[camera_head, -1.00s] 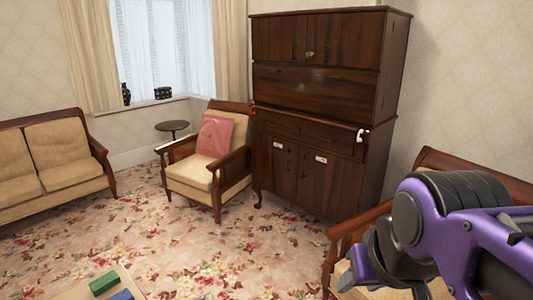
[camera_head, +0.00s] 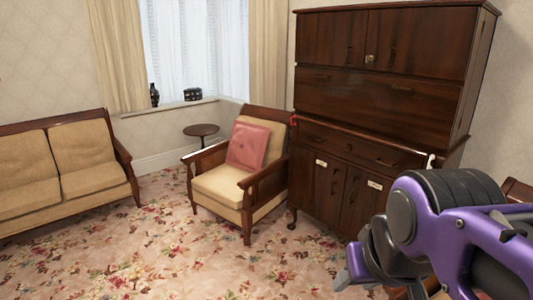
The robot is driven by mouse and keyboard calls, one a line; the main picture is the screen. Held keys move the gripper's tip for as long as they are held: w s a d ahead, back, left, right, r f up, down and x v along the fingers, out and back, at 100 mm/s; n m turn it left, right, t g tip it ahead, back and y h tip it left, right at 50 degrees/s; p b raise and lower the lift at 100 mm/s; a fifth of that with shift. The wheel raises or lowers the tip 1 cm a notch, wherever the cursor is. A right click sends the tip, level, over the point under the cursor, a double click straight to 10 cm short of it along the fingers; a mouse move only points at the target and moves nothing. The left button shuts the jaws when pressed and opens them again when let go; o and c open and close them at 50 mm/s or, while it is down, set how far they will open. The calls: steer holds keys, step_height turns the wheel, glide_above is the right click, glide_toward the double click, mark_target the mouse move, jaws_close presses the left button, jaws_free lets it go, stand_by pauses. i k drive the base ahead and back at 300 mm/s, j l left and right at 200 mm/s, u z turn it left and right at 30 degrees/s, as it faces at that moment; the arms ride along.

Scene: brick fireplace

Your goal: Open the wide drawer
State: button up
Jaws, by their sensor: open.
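A tall dark wooden cabinet (camera_head: 385,92) stands against the wall at the right. Its wide drawer (camera_head: 358,148) is a shallow full-width front below the large panel and above the lower doors, and it looks closed. My purple and black arm covers the lower right of the view. My gripper (camera_head: 352,268) is at the lower middle right, in front of and below the cabinet in the picture, apart from the drawer. It is open and no held thing shows. The arm hides part of the cabinet's lower right.
An armchair (camera_head: 222,183) with a pink cushion (camera_head: 249,146) stands directly left of the cabinet. A sofa (camera_head: 62,167) is at the far left. A small round table (camera_head: 201,131) is near the window. Flowered carpet (camera_head: 160,255) lies clear in front.

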mark_target(389, 161)
steer(key=i+z, duration=0.1)
steer(key=i, duration=1.1)
steer(key=i+z, duration=0.25)
steer(key=i, duration=0.3)
steer(key=i+j+z, duration=0.25)
steer(key=i, duration=0.25)
